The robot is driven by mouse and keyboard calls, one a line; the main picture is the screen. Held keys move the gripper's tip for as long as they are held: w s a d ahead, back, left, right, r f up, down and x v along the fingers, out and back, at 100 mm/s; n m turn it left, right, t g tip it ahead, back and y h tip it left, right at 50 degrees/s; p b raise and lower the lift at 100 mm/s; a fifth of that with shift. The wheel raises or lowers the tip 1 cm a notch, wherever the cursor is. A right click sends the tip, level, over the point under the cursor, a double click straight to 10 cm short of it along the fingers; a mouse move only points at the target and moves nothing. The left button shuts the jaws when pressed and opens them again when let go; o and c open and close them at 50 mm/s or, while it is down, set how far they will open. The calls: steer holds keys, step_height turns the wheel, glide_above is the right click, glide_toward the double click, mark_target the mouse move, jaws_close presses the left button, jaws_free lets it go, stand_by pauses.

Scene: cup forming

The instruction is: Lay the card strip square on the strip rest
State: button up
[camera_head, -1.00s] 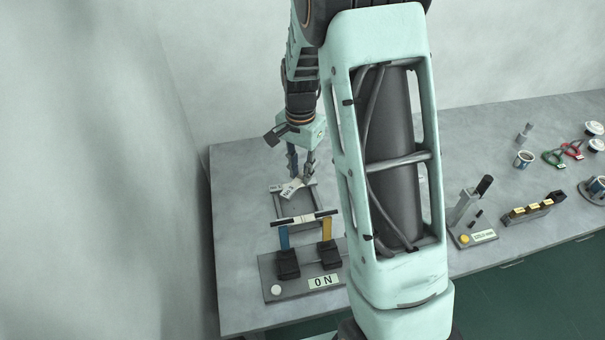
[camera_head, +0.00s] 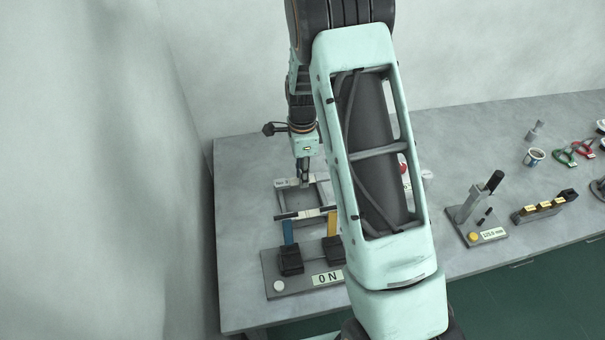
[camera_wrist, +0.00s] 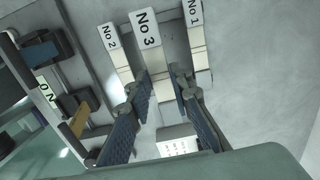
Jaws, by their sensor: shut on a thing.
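The card strip marked No 3 (camera_wrist: 147,35) is pale with a white label end. My gripper (camera_wrist: 161,82) is shut on it, with one finger along each side.
A tester with a 0 N display (camera_head: 327,278) and two black clamps stands just in front of the frame. A lever device (camera_head: 477,210), a block with yellow parts (camera_head: 545,206) and a cup (camera_head: 534,158) stand to the right. A wall borders the left.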

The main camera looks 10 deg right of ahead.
steer(key=shift+f, duration=0.15)
steer(key=shift+f+b, duration=1.8)
steer(key=shift+f, duration=0.5)
steer(key=shift+f+b, duration=0.95)
steer(key=shift+f, duration=0.25)
stand_by(0.3)
stand_by(0.5)
steer(key=o, duration=1.5)
steer(key=shift+r, duration=0.15)
steer(key=shift+r+p, duration=2.7)
steer(key=shift+r, duration=1.2)
